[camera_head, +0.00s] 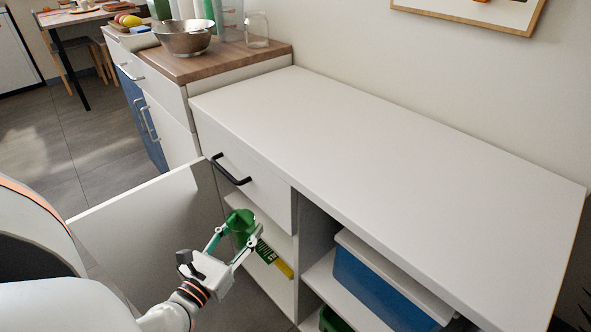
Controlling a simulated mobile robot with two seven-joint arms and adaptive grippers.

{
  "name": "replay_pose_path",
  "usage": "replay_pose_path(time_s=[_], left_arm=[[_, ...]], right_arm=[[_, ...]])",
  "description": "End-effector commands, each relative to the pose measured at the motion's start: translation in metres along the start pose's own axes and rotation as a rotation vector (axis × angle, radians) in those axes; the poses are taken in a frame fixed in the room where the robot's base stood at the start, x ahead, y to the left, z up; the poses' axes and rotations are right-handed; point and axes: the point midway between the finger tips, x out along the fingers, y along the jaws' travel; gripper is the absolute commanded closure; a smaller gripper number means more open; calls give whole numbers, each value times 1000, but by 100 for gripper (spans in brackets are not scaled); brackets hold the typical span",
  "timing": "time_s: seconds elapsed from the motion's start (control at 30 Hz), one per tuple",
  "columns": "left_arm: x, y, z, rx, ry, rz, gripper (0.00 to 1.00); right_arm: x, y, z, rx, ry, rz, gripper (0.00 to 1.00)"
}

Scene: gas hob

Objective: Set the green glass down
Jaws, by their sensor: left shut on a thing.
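The green glass (240,220) is in the lower left middle of the head view, in front of the open left compartment of the white cabinet. My left gripper (236,238) is shut on it, with one finger on each side. The glass looks held above the shelf (270,236), near its front edge. The lower part of the glass is partly hidden by the gripper, and I cannot tell whether it touches anything. My right gripper is not in view.
An open cabinet door (150,220) stands left of the gripper. A drawer with a black handle (232,172) is just above. A yellow and green item (274,258) lies on the shelf. The white top (390,180) is clear.

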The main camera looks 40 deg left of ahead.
Motion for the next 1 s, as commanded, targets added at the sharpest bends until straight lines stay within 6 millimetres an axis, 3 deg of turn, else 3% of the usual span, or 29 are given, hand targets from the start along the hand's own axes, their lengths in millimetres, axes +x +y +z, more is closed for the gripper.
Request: replay_pose_path(time_s=[0.3, 0.67, 0.8, 1.0], left_arm=[[75, -31, 5, -6, -8, 1, 88], [148, -62, 3, -1, -4, 0, 88], [145, -61, -30, 6, 16, 0, 88], [147, -61, -36, 3, 6, 0, 88]], right_arm=[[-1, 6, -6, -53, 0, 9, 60], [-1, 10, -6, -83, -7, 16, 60], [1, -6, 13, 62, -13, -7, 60], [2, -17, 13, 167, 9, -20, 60]])
